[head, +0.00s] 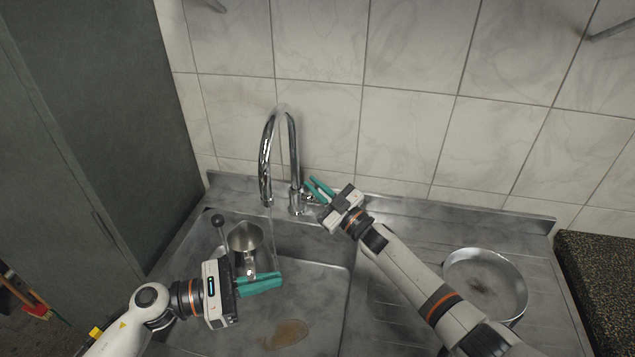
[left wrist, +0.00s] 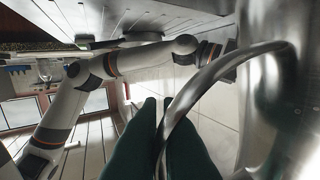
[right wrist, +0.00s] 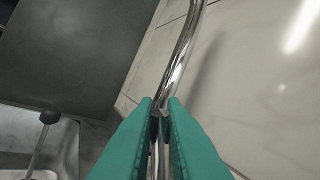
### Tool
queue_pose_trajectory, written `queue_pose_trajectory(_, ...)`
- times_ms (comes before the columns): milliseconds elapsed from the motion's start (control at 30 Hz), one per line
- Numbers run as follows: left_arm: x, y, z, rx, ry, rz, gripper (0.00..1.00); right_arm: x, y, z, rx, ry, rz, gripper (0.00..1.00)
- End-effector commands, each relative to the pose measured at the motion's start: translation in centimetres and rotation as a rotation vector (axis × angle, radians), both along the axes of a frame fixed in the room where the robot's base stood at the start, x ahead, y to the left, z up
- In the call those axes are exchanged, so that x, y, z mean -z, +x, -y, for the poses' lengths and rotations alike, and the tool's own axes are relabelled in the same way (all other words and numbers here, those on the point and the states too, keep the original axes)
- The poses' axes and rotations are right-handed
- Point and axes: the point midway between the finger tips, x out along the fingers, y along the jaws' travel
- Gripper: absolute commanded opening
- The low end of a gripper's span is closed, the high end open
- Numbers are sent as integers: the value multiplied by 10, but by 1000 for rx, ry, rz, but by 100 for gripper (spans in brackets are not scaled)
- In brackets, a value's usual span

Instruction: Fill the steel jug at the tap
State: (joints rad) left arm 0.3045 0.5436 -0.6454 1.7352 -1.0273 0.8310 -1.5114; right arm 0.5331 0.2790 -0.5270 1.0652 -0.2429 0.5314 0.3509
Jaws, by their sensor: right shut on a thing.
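The steel jug (head: 246,239) is over the sink basin, below and slightly left of the tap spout (head: 265,190). My left gripper (head: 260,285) is shut on the jug's handle; the curved handle (left wrist: 215,72) runs between its teal fingers in the left wrist view. A thin stream of water (head: 271,222) falls from the spout near the jug's right rim; I cannot tell whether it enters. My right gripper (head: 320,190) is shut on the tap's lever beside the tap base (head: 297,204). Metal shows between its fingertips in the right wrist view (right wrist: 160,112). The jug's water level is unclear.
The steel sink (head: 335,290) has a brown stain on its floor. A black-knobbed rod (head: 218,221) stands near the jug's left. A round pan (head: 485,283) lies on the drainboard at right. The tiled wall rises close behind the tap.

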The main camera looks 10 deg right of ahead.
Motion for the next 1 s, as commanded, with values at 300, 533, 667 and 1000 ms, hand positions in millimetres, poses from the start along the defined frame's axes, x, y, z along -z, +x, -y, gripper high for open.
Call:
queue_pose_trajectory(300, -1, 0, 0, 0, -1, 1, 0, 2, -4, -2, 2, -17, 44, 0)
queue_pose_trajectory(533, -1, 0, 0, 0, -1, 1, 0, 2, -4, -2, 1, -18, 43, 0)
queue_pose_trajectory(667, -1, 0, 0, 0, -1, 1, 0, 2, -4, -2, 1, -18, 43, 22)
queue_pose_trajectory(1000, -1, 0, 0, 0, -1, 1, 0, 1, -4, -1, 1, -18, 43, 30)
